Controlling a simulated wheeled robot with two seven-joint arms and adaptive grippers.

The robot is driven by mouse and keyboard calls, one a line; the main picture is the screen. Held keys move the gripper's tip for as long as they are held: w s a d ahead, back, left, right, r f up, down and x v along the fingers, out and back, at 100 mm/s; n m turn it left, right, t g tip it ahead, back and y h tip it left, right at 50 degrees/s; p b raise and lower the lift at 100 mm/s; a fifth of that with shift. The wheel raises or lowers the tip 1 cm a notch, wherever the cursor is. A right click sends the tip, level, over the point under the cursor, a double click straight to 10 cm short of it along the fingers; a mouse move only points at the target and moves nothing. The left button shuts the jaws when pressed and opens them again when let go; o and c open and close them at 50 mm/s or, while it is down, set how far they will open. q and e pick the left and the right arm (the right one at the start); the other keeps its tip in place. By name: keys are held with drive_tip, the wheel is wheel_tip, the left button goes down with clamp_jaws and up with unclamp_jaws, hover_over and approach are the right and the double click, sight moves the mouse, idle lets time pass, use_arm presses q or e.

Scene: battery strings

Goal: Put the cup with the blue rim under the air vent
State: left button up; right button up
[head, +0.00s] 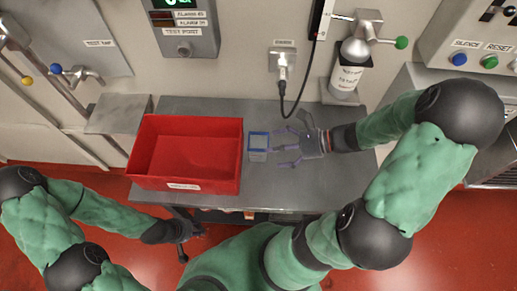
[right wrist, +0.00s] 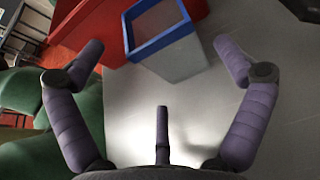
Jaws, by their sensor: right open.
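The cup with the blue rim (head: 258,143) is a square, clear-grey cup standing upright on the grey table, just right of the red bin. It also shows in the right wrist view (right wrist: 178,62), beyond the middle finger. My right gripper (head: 281,148) is open and empty, close to the cup on its right side, with its fingers pointing at it. In the right wrist view its outer fingers (right wrist: 160,55) are spread to either side of the cup. My left gripper (head: 190,232) hangs low by the table's front edge; its fingers are too dark to read. I cannot clearly identify an air vent.
The red bin (head: 186,185) fills the table's left part. A black cable (head: 283,98) hangs from a wall socket behind the cup. A bottle-like cylinder (head: 347,75) stands at the back right. The table (head: 320,185) is clear in front of my right gripper.

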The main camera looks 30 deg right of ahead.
sight(262, 150)
drive_tip(key=shift+b+x, duration=0.75)
drive_tip(key=shift+x, duration=1.4)
drive_tip(key=shift+r, duration=0.2)
drive_tip(key=shift+c, duration=0.3)
drive_tip(key=c, duration=1)
